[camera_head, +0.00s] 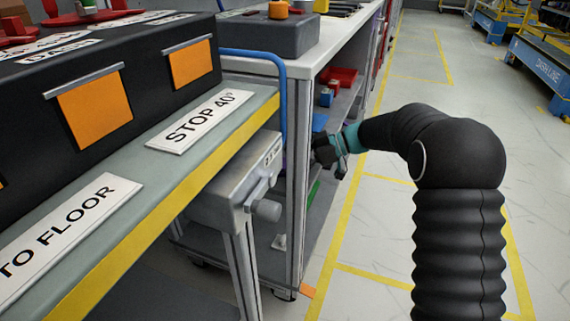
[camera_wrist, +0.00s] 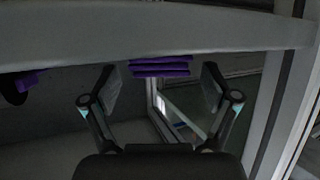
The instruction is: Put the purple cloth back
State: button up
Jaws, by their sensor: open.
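A folded purple cloth (camera_wrist: 160,68), in layers, shows in the wrist view just beyond and between my fingers, partly under the pale edge across the top. Another purple piece (camera_wrist: 27,80) shows at the far left beside a dark round shape; I cannot tell which is the task's cloth. My gripper (camera_wrist: 158,85) is open, with nothing between its fingers. In the head view my gripper (camera_head: 330,150) is at the open side of the shelf cart, and no cloth is clearly visible there.
The shelf cart (camera_head: 297,200) has a grey post near my gripper. Red bins (camera_head: 340,76) and a blue box (camera_head: 326,97) sit on its upper shelf. A grey bench (camera_head: 215,125) with a blue tube (camera_head: 283,95) stands at left.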

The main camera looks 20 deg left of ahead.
jog(key=p+v, duration=0.1)
jog(key=v, duration=0.9)
jog(key=w+d+r+m+t+y, duration=0.1)
jog(key=w+r+m+t, duration=0.1)
jog(key=r+t, duration=0.35)
jog(key=w+d+r+m+t+y, duration=0.1)
jog(key=w+r+t, duration=0.25)
jog(key=r, duration=0.35)
jog(key=s+d+r+m+t+h, duration=0.1)
jog(key=d+r+m+t+h, duration=0.7)
jog(key=d+t, duration=0.25)
jog(key=s+d+f+m+g+h, duration=0.2)
jog(key=s+d+f+m+h, duration=0.15)
jog(key=s+d, duration=0.5)
jog(key=s+d+f+m+g+h, duration=0.1)
jog(key=s+d+f+m+h, duration=0.1)
jog(key=s+d+m+h, duration=0.45)
jog(key=s+f+g+y, duration=0.1)
jog(key=s+f+g, duration=0.1)
jog(key=s+f, duration=0.2)
jog(key=s+a+f+g+y, duration=0.1)
jog(key=s+f, duration=0.3)
jog(key=s, duration=0.7)
jog(key=s+f+g+y, duration=0.1)
jog(key=s+f+g, duration=0.3)
jog(key=s, duration=0.4)
jog(key=shift+a+f+m, duration=0.25)
jog(key=shift+f+m, duration=0.05)
jog(key=shift+f, duration=0.15)
